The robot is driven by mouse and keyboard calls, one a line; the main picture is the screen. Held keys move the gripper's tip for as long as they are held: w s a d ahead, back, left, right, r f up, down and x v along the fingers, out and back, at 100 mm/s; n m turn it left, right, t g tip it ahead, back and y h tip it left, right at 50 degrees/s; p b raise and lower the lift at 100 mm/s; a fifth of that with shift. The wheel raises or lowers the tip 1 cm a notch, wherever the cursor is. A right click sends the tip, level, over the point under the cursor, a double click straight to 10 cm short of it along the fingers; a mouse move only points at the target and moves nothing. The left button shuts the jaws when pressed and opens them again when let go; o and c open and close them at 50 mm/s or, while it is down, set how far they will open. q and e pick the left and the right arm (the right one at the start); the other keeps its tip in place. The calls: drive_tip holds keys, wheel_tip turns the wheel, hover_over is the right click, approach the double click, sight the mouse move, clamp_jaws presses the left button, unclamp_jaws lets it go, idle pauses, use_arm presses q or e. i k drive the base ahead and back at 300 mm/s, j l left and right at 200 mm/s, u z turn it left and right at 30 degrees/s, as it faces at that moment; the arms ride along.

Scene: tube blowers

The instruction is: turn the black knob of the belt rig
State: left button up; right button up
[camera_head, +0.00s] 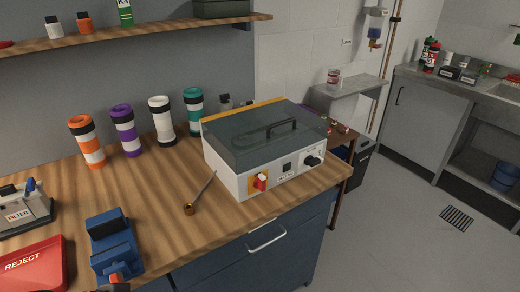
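The belt rig (228,183) is a white box on the right end of the wooden bench, with a dark see-through lid (240,133) and a black handle (282,128) on top. Its lid looks shut. The black knob (312,161) sits at the right of its front face. A red rotary switch on a yellow plate (252,185) is at the left of that face, with a small dark display (287,166) between them. I see neither of my grippers in the head view, and nothing touches the knob.
A metal rod with a brass end (190,208) lies before the rig. Orange (80,125), purple (123,117), white and teal banded tubes stand behind. A blue vise-like block (110,250) and red reject tray (30,262) are at front left. The bench before the knob is narrow.

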sight(311, 161)
drive_tip(key=i+l, duration=0.85)
